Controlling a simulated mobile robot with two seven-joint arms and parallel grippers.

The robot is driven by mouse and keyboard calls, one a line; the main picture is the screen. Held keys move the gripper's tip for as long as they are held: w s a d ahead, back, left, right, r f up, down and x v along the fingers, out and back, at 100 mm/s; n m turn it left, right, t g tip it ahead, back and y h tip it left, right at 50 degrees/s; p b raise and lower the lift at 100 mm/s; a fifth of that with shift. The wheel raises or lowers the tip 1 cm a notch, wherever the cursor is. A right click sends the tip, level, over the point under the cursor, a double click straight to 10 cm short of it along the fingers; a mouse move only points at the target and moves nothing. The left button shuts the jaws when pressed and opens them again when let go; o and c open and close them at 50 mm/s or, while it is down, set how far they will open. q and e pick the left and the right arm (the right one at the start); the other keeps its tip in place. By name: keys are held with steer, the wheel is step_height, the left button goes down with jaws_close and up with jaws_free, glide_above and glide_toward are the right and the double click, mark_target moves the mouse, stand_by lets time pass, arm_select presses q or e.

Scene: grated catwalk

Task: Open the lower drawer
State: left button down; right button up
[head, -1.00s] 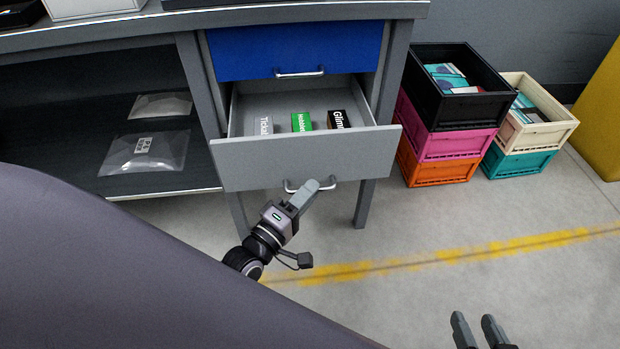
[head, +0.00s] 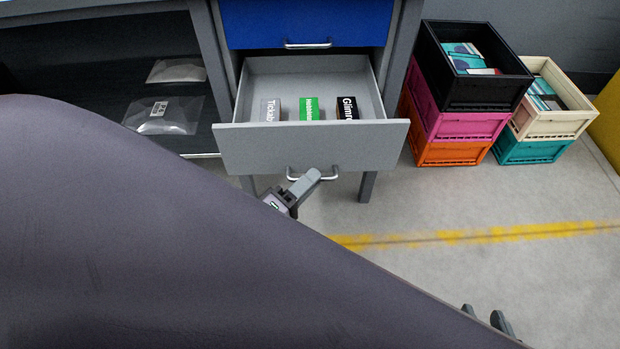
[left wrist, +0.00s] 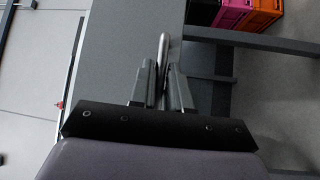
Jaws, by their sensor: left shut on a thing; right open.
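The lower drawer (head: 240,146) has a grey front and stands pulled out below the shut blue upper drawer (head: 268,22). Several small boxes stand inside it: a grey one (head: 270,109), a green one (head: 309,108) and a black one (head: 347,107). My left gripper (head: 308,182) is shut on the lower drawer's metal handle (head: 328,178). In the left wrist view the handle (left wrist: 163,48) passes between the fingers (left wrist: 162,82). My right gripper (head: 487,318) is at the bottom edge, mostly hidden by my own body; its two fingertips show apart, touching nothing.
Stacked crates stand right of the desk: black (head: 478,93), pink (head: 470,125) and orange (head: 450,153), beside cream (head: 560,122) over teal (head: 530,150). Flat clear packages (head: 162,117) lie on the left shelf. The floor with the yellow line (head: 480,234) is clear.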

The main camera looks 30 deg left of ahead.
arm_select(q)
steer(key=c, duration=1.2)
jaws_free()
steer(key=shift+o, duration=0.2)
arm_select(e)
steer(key=shift+a, duration=0.1)
arm_select(q)
steer(key=shift+s, duration=0.1)
arm_select(e)
steer(key=shift+r, duration=0.1)
arm_select(q)
steer(key=p+v, duration=0.1)
steer(key=v, duration=0.6)
arm_select(e)
steer(key=shift+s+d+f, duration=0.25)
steer(key=shift+d, duration=0.1)
